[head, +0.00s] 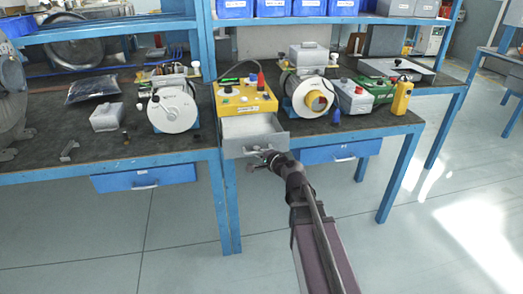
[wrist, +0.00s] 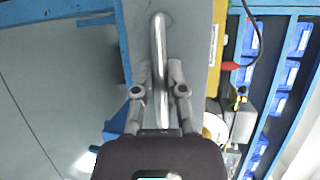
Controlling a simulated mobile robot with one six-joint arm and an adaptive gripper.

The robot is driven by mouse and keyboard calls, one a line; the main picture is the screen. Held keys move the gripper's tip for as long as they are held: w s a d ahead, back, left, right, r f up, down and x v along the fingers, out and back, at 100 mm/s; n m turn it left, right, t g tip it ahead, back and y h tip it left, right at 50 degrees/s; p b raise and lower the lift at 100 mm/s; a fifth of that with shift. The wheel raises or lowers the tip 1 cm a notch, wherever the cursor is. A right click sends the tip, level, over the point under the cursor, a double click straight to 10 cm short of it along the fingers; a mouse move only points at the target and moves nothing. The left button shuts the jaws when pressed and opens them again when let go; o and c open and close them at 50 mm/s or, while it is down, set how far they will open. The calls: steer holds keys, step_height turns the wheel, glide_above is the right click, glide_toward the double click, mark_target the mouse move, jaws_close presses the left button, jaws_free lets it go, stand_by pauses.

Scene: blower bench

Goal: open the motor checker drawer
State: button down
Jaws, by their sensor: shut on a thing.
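The motor checker (head: 245,97) is a yellow-topped box with knobs and small parts on it, standing on the bench. Its grey drawer (head: 254,146) is out toward me, and its pale, empty-looking inside shows. My gripper (head: 266,157) is at the front of that drawer, at its handle. In the wrist view the drawer front (wrist: 190,25) is a grey panel, and the silver bar handle (wrist: 159,60) runs between the two fingers of my gripper (wrist: 160,91), which is shut on it. The exact finger contact is partly hidden.
Blue drawers (head: 145,177) hang under the bench (head: 60,160) on both sides. A blue bench leg (head: 228,205) stands left of my arm. The floor in front is clear.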

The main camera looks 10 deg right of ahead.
steer(key=shift+a, duration=0.2)
steer(key=c, duration=0.7)
jaws_free()
steer(key=shift+d, duration=0.1)
steer(key=shift+s, duration=0.1)
